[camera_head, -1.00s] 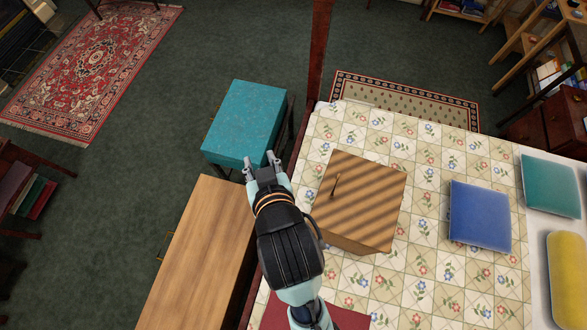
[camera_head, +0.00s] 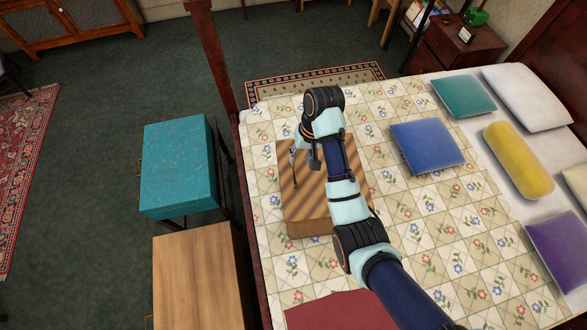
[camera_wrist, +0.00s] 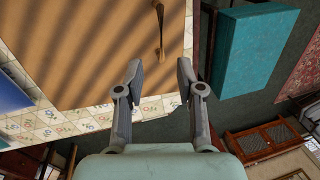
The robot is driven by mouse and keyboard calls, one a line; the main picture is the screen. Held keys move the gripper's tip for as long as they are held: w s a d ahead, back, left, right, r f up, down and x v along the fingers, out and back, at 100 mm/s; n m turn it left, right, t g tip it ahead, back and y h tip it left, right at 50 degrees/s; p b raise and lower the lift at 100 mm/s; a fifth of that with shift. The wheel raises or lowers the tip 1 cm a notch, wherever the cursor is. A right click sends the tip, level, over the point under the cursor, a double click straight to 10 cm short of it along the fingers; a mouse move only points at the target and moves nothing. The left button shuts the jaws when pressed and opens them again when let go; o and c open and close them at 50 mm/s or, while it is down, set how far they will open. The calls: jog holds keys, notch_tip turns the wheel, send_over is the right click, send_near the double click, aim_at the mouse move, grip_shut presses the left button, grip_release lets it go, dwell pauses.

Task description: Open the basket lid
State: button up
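The basket (camera_head: 330,205) is a brown box with a flat top, lying on the bed; dark diagonal stripes cross its lid. The lid (camera_wrist: 85,45) looks shut and fills the upper left of the wrist view. A thin handle (camera_wrist: 160,30) stands on the lid near one edge; it also shows in the head view (camera_head: 294,180). My gripper (camera_wrist: 160,68) is open and empty, its two fingers spread apart. The handle lies beyond the fingertips, in line with the gap between them.
The basket stands on a floral quilt (camera_head: 440,225) near the bed's left edge. A blue cushion (camera_head: 427,146) lies to its right, with several other pillows beyond. A teal box (camera_head: 178,170) and a wooden cabinet (camera_head: 195,280) stand left of the bed. A bedpost (camera_head: 212,60) rises behind.

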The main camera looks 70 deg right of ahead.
aim_at(294, 171)
jog(key=f, duration=0.2)
jog(key=w+f, duration=0.1)
jog(key=f, duration=0.4)
jog(key=shift+w+a+f, duration=0.25)
jog(key=shift+a+f, duration=0.05)
jog(key=shift+a, duration=0.1)
grip_shut()
